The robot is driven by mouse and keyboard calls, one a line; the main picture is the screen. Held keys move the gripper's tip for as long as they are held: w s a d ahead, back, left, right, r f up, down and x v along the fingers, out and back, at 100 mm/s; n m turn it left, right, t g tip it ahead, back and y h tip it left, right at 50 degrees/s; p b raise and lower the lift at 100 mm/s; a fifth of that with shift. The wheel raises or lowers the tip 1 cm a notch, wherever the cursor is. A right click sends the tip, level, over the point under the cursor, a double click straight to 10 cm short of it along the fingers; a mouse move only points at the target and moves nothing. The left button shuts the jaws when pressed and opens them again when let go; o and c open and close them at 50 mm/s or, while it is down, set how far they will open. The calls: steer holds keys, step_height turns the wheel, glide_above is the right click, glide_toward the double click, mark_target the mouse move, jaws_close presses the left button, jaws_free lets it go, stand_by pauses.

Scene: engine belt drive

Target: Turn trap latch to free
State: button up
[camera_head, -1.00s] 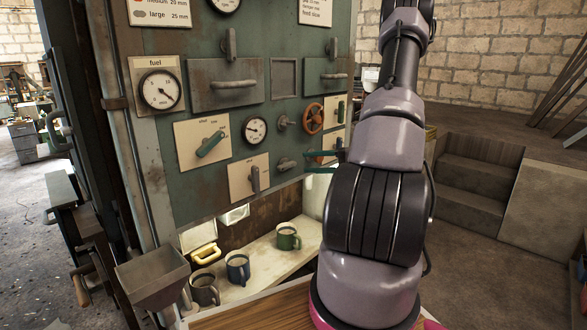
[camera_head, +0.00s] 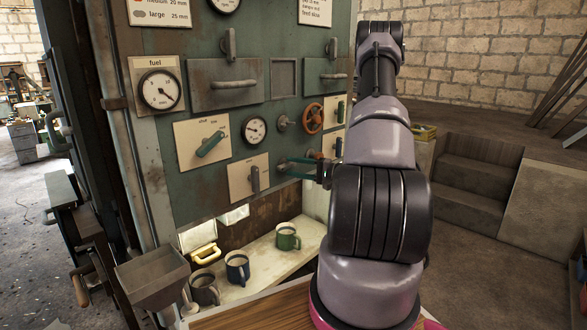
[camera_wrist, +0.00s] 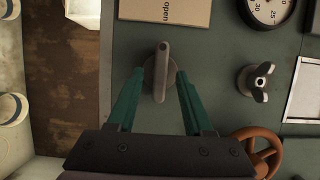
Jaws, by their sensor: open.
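A small grey latch (camera_wrist: 161,70) with a lever on a round base is on the green panel; I take it to be the trap latch. In the wrist view its lever stands nearly upright in the picture. My gripper (camera_wrist: 158,75) is open, its two teal fingers on either side of the latch, with a gap to the lever on both sides. I cannot tell how deep the fingertips reach. In the head view my gripper (camera_head: 283,167) is at the lower right of the panel, and its fingers partly hide the latch.
A plate with a grey lever (camera_head: 255,178) is just left of my gripper. A gauge (camera_head: 254,130), a wing knob (camera_wrist: 257,82) and an orange handwheel (camera_head: 313,118) are close by. Mugs (camera_head: 287,236) stand on the shelf below.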

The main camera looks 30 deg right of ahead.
steer(key=shift+w+a, duration=0.25)
jaws_close()
